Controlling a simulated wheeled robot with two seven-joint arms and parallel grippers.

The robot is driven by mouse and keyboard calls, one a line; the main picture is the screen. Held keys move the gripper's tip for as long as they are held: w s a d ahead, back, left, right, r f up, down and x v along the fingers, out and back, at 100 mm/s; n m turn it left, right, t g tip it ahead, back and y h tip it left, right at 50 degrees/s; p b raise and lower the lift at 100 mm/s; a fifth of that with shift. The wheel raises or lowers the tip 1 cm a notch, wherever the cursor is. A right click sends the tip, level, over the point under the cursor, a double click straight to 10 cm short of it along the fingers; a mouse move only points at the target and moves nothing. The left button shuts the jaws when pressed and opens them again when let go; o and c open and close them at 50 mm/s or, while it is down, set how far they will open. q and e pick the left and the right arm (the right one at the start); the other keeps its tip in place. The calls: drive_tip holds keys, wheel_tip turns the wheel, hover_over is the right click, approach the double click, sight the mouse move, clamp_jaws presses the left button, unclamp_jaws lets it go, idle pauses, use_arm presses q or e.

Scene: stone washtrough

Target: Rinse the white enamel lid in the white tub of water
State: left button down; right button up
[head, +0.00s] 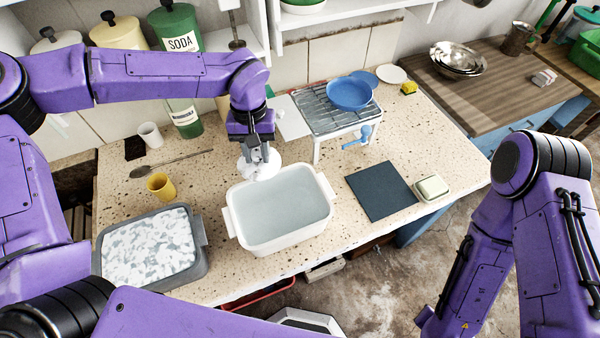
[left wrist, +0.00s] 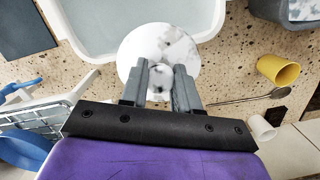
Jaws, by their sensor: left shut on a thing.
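The white enamel lid (head: 259,166) is a round disc with grey smudges, seen also in the left wrist view (left wrist: 146,48). My left gripper (head: 256,156) is shut on the lid's knob, which is mostly hidden between the fingers (left wrist: 160,72). The lid hangs by the back left rim of the white tub (head: 327,187) and overlaps that rim in both views. Its exact height above the rim is hard to tell. The tub holds clear, still-looking water (head: 282,203). My right arm is at the right, but its gripper is out of view.
A grey basin (head: 200,262) of foamy water stands left of the tub. A yellow cup (head: 160,186), a spoon (head: 170,163) and a white cup (head: 151,134) are behind it. Right are a rack (head: 318,122) with a blue bowl (head: 350,92), a dark mat (head: 380,190) and a soap dish (head: 432,188).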

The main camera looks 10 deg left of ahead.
sight(267, 172)
use_arm(q)
drive_tip(key=n+p, duration=0.1)
drive_tip(key=s+d+n+p, duration=0.1)
drive_tip(key=n, duration=0.1)
drive_tip(key=s+d+r+n+p, duration=0.1)
drive_tip(key=n, duration=0.1)
drive_tip(key=shift+d+h, duration=0.2)
drive_tip(key=shift+h, duration=0.2)
drive_tip(key=s+d+n+p, duration=0.3)
drive_tip(key=s+d+n, duration=0.1)
drive_tip(key=s+n, duration=0.1)
use_arm(e)
wheel_tip(267, 172, up, 7)
use_arm(q)
wheel_tip(267, 172, down, 9)
drive_tip(key=n+b, duration=0.1)
drive_tip(key=b, duration=0.7)
drive_tip(key=shift+t+b, duration=0.3)
drive_tip(key=shift+t, duration=0.1)
use_arm(e)
wheel_tip(267, 172, down, 8)
drive_tip(key=shift+a, duration=0.2)
use_arm(q)
wheel_tip(267, 172, up, 7)
drive_tip(key=p, duration=0.8)
use_arm(e)
wheel_tip(267, 172, up, 8)
drive_tip(key=shift+r, duration=0.2)
